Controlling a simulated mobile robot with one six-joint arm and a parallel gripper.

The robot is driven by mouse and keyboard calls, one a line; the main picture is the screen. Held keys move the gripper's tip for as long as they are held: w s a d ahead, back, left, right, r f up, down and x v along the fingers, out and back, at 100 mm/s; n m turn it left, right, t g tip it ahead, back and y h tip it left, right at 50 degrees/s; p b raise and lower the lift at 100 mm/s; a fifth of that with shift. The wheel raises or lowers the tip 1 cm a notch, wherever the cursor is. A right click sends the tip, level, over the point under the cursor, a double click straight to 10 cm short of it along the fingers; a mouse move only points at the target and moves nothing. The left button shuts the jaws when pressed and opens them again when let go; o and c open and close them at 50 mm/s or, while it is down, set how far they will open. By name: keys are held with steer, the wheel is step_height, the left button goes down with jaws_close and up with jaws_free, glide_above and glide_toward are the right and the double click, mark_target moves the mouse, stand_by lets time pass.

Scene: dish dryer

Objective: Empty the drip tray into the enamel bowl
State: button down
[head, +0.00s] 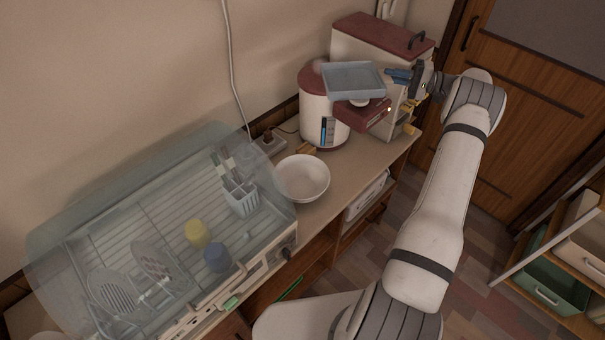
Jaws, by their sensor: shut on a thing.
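The drip tray (353,82) is a shallow blue-grey rectangular tray. It is held up in front of the red and white appliances and looks roughly level. My gripper (398,76) is shut on the tray's right end. Whether there is water in the tray is too small to tell. The enamel bowl (303,179) is white and round. It stands upright on the counter, below and to the left of the tray, and looks empty. The tray is apart from the bowl.
A dish dryer (150,230) with a clear cover holds plates, cups and a cutlery holder at left. A red-and-white pot (322,115) and a larger red-topped box (380,40) stand behind the tray. A power strip (270,145) lies by the wall. Bare counter (352,170) shows right of the bowl.

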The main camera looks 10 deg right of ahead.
mark_target(387, 78)
steer(key=shift+s+a+r+n+h, duration=0.3)
steer(key=shift+s+r+n+h, duration=0.2)
steer(key=shift+s+r+n, duration=0.1)
steer(key=shift+s+a+f+n+h, duration=0.15)
steer(key=shift+s+a+n+h, duration=0.1)
steer(key=shift+a, duration=0.2)
steer(key=shift+s+a+f+n+h, duration=0.15)
steer(key=shift+a+n+h, duration=0.1)
steer(key=shift+a, duration=0.15)
steer(key=shift+w, duration=0.1)
steer(key=shift+a, duration=0.15)
